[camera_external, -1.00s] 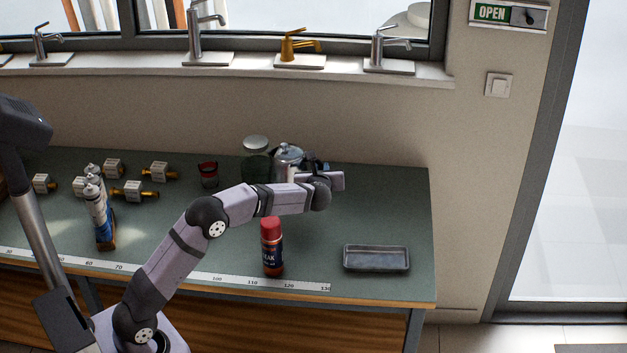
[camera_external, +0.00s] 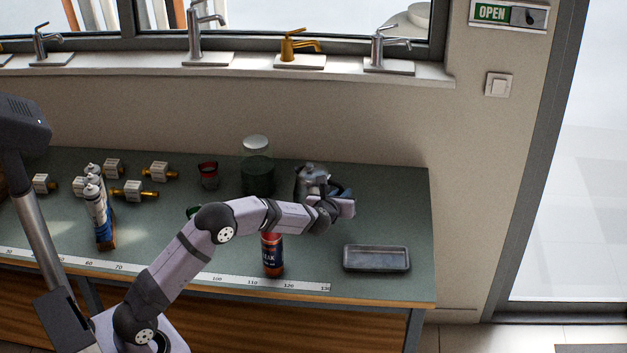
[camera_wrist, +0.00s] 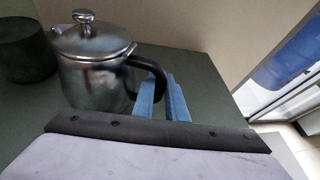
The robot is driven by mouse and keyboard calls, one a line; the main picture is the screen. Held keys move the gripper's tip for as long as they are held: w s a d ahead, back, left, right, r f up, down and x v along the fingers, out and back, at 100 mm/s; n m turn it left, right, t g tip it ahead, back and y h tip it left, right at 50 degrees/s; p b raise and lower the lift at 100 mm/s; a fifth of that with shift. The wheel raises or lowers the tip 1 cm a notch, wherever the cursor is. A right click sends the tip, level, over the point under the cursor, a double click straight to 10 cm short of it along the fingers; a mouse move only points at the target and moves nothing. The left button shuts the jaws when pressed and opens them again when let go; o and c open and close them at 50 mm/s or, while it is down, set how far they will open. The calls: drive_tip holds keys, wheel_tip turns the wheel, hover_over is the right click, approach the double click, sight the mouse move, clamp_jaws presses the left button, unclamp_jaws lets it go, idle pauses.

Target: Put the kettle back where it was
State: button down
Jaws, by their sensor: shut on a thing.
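The kettle is a shiny metal pot with a lid knob and a dark handle. In the external view the kettle (camera_external: 307,174) is at the back right of the bench, partly hidden by my arm. In the wrist view the kettle (camera_wrist: 95,75) is upright, its handle toward my gripper. My gripper (camera_wrist: 163,97) has blue fingers shut on the dark handle. In the external view my gripper (camera_external: 338,192) is at the kettle's right side. I cannot tell whether the kettle's base touches the bench.
A glass jar with dark contents (camera_external: 257,173) stands left of the kettle. A red-capped can (camera_external: 273,258) stands in front, partly behind my arm. A grey tray (camera_external: 376,265) lies at the front right. The bench's right side (camera_external: 400,205) is clear.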

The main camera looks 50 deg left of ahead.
drive_tip(key=shift+f, duration=2.05)
drive_tip(key=shift+f, duration=0.15)
drive_tip(key=c, duration=1.8)
unclamp_jaws()
drive_tip(key=shift+o, duration=0.2)
drive_tip(key=b+v, duration=0.3)
drive_tip(key=v, duration=0.9)
